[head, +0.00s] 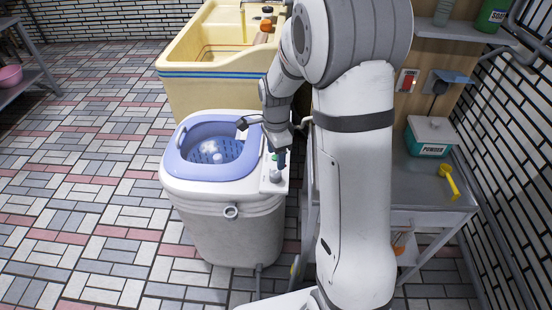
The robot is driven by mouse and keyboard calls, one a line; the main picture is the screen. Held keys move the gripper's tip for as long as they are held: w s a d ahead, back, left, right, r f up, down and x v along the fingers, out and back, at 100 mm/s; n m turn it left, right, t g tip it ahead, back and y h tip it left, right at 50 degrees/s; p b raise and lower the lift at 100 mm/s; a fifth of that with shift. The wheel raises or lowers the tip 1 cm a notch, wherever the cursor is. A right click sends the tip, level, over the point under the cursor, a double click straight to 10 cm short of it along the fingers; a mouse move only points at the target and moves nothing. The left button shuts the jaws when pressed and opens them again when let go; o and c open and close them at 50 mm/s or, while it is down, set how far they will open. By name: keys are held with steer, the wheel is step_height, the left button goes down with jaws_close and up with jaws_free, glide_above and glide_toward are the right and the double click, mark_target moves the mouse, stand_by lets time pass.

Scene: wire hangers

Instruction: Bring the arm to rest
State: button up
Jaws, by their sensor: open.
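My gripper (262,138) is at the end of my white and grey arm, above the right part of the washing machine (230,222). Its fingers are apart, one reaching left over the tub opening and one pointing down near the control panel (275,178). I see nothing held between them. My arm comes up from the bottom of the view, bends at the top and hangs down to the machine. Whether a finger touches the panel or its knobs, I cannot tell. The blue tub (215,150) is open, with something whitish inside.
A cream sink (180,95) stands behind the machine, with bottles on its edge. At right, a metal table (430,190) holds a powder box (430,137) and a yellow scoop (449,182). A shelf (455,32) hangs above. The tiled floor at left is clear.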

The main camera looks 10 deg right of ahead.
stand_by(0.4)
steer(key=s+r+n+t+p, duration=0.2)
steer(key=s+r+n+p, duration=0.8)
steer(key=s+r+n, duration=0.6)
steer(key=s+r, duration=0.5)
steer(key=r, duration=0.2)
steer(key=shift+s+r+n+t, duration=0.15)
steer(key=shift+s+n+t, duration=0.05)
steer(key=shift+n+t, duration=0.1)
